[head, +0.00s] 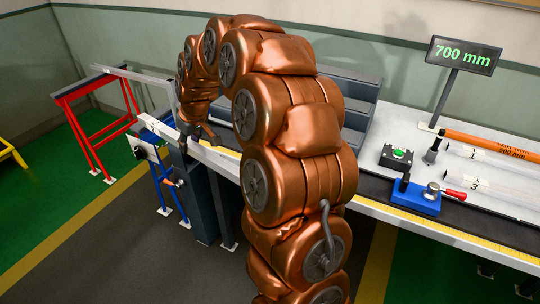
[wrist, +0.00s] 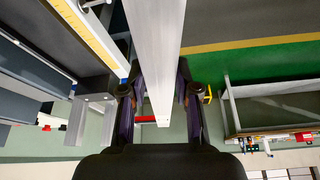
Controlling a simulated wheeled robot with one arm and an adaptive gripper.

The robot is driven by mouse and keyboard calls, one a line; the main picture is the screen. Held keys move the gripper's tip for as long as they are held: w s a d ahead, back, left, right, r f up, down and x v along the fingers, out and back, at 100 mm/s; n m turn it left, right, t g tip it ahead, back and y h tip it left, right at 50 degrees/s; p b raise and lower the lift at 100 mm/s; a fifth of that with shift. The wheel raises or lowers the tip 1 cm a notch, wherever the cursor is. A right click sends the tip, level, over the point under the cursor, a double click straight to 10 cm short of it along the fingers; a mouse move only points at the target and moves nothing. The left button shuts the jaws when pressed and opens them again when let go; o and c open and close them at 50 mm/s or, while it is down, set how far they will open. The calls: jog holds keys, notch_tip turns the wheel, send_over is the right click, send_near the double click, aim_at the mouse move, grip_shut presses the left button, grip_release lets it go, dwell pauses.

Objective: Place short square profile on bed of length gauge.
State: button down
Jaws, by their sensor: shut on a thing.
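My gripper (wrist: 158,85) is shut on a pale silver square profile (wrist: 155,45), with one dark finger on each side of it. In the head view, my gripper (head: 197,132) is at the far left end of the bench, and a pale bar (head: 215,158) that looks like the held profile slants beside it. My arm covers part of this area. The length gauge has a long dark bed (head: 462,217) with a yellow scale (head: 450,233) along its front. The scale (wrist: 90,32) also shows left of the profile in the wrist view. I cannot tell whether profile and bed touch.
A blue clamp block (head: 410,197) with a red-tipped lever and a button box (head: 397,156) stand at the right. A sign (head: 463,55) reads 700 mm. Labelled profiles (head: 490,145) lie behind. A red trestle (head: 95,115) stands at the left. Grey steps (head: 350,95) are behind my arm.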

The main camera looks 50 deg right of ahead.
jog(key=s+d+r+n+b, duration=0.15)
jog(key=s+d, duration=0.35)
jog(key=d, duration=0.7)
jog(key=s+d+b, duration=0.2)
jog(key=s+d, duration=0.3)
jog(key=d, duration=0.6)
jog(key=shift+y, duration=0.3)
jog(key=shift+s+d+f+p, duration=0.1)
jog(key=shift+f+p, duration=0.45)
jog(key=shift+f, duration=1.75)
jog(key=shift+s+d+f+p, duration=0.1)
jog(key=shift+f+p, duration=0.45)
jog(key=shift+f, duration=1.75)
jog(key=shift+f, duration=0.15)
jog(key=c, duration=0.8)
grip_release()
jog(key=shift+a, duration=0.1)
jog(key=shift+c, duration=0.2)
